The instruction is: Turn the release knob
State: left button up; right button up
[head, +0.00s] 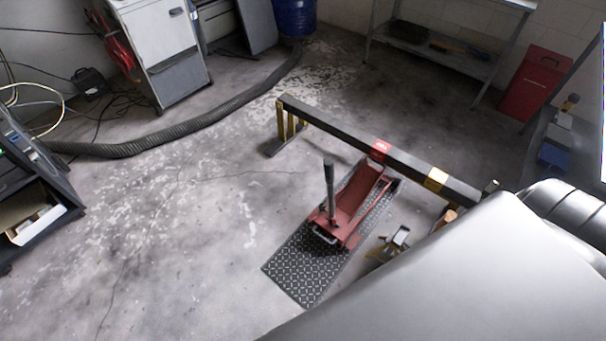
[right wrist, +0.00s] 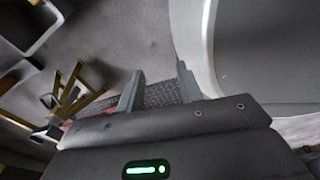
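A red floor jack (head: 352,205) stands on a dark diamond-patterned mat (head: 300,270) in the head view. Its dark handle (head: 328,190) rises nearly upright from the near end. I cannot make out a distinct release knob. My right gripper (right wrist: 160,78) is open in the right wrist view, its two grey fingers apart with nothing held between them. The patterned mat (right wrist: 160,94) shows beyond and between the fingers. The right gripper is not visible in the head view, where a large pale surface fills the lower right. My left gripper is in neither view.
A dark beam (head: 340,138) on a yellow-legged support crosses just beyond the jack. A small yellow-and-grey stand (head: 392,242) is beside the mat. A ribbed hose (head: 190,130) lies across the floor. Open floor is left of the mat.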

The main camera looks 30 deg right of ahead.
aim_at(323, 206)
jog(key=i, duration=5.15)
jog(key=z, duration=3.95)
